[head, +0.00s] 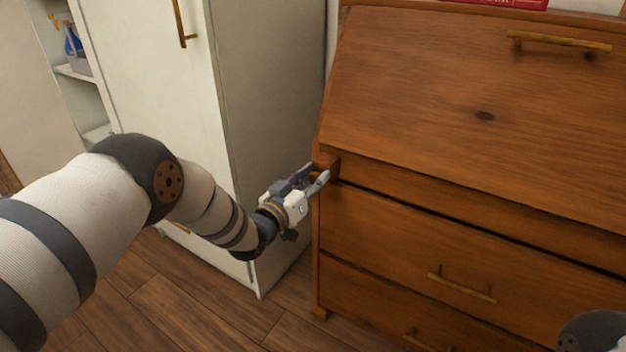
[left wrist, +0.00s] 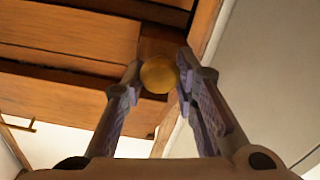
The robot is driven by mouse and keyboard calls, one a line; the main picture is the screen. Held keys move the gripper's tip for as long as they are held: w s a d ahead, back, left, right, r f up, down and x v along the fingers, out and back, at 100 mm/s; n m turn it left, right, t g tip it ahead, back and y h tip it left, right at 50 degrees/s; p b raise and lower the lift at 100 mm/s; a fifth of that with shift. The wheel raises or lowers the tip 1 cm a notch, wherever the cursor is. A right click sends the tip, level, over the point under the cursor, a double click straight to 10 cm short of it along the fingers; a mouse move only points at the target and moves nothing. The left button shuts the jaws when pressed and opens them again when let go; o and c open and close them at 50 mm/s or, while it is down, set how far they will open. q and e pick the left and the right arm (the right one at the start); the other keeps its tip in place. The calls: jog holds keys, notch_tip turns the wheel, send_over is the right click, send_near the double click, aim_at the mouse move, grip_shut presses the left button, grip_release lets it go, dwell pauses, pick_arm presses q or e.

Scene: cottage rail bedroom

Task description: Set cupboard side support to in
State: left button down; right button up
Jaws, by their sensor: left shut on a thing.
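The cupboard (head: 418,120) is a brown wooden bureau with a sloping front panel and drawers below, at the right of the head view. Its side support (head: 328,161) is a small wooden block at the left front edge, just under the sloping panel. I cannot tell exactly how far it stands out. My left gripper (head: 316,178) is at this block, shut on its round brass knob. In the left wrist view the knob (left wrist: 158,75) sits between the two fingers, with the support (left wrist: 162,42) behind it. My right gripper is not in view.
A white wardrobe (head: 150,85) with a brass handle stands left of the bureau, close to my left arm. Drawers with brass handles (head: 462,284) are below the support. Wooden floor (head: 190,295) is clear in front. A red book (head: 500,3) lies on top of the bureau.

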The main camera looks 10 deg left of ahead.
pick_arm(q)
jog(key=shift+s, duration=0.15)
jog(key=c, duration=1.2)
grip_release()
jog(key=shift+c, duration=0.2)
jog(key=v, duration=1.2)
